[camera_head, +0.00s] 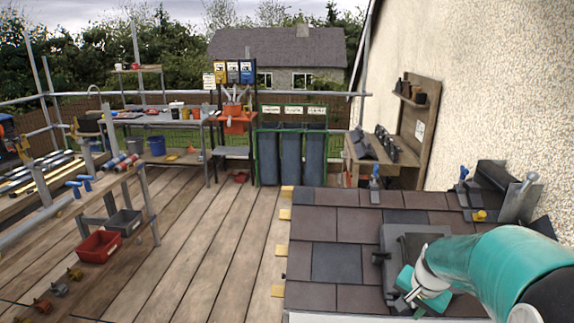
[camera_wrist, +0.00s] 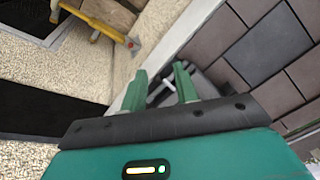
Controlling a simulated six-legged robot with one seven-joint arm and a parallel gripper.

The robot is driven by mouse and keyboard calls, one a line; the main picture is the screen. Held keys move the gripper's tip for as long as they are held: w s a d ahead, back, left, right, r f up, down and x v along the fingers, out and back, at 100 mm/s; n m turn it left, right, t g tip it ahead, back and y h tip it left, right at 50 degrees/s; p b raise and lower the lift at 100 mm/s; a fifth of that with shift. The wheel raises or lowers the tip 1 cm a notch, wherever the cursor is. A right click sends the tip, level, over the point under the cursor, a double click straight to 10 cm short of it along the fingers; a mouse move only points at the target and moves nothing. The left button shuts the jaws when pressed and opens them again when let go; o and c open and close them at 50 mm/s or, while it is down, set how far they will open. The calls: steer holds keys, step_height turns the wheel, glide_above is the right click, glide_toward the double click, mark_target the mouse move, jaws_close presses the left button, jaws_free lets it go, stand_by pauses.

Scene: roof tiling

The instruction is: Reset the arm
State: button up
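My teal arm reaches in from the lower right of the head view, over the slate-tiled roof (camera_head: 335,224). My gripper (camera_head: 405,281) is beside a dark grey raised block (camera_head: 400,240) on the tiles; I cannot tell whether they touch. In the wrist view my gripper (camera_wrist: 162,76) shows two green fingers standing apart. A dark and pale shape shows beyond the gap, and no held object is clear. The wrist view also shows roof tiles (camera_wrist: 262,50) at the right and a pale rough surface (camera_wrist: 85,70) at the left.
A rough wall (camera_head: 480,90) rises along the right. Metal fittings (camera_head: 510,190) stand at the roof's upper right, and a small blue-topped tool (camera_head: 375,183) at its top edge. The plank deck (camera_head: 190,255) is largely open at centre; benches and bins (camera_head: 290,155) stand beyond.

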steer(key=s+a+r+n+t, duration=0.1)
steer(key=s+a+r+n, duration=0.3)
steer(key=s, duration=0.6)
steer(key=s+a+r+n+t, duration=0.1)
steer(key=s+a+r+n, duration=0.3)
steer(key=s+a+r, duration=0.4)
steer(key=shift+s+a+r+n, duration=0.4)
steer(key=shift+s+a, duration=0.55)
steer(key=shift+a, duration=0.1)
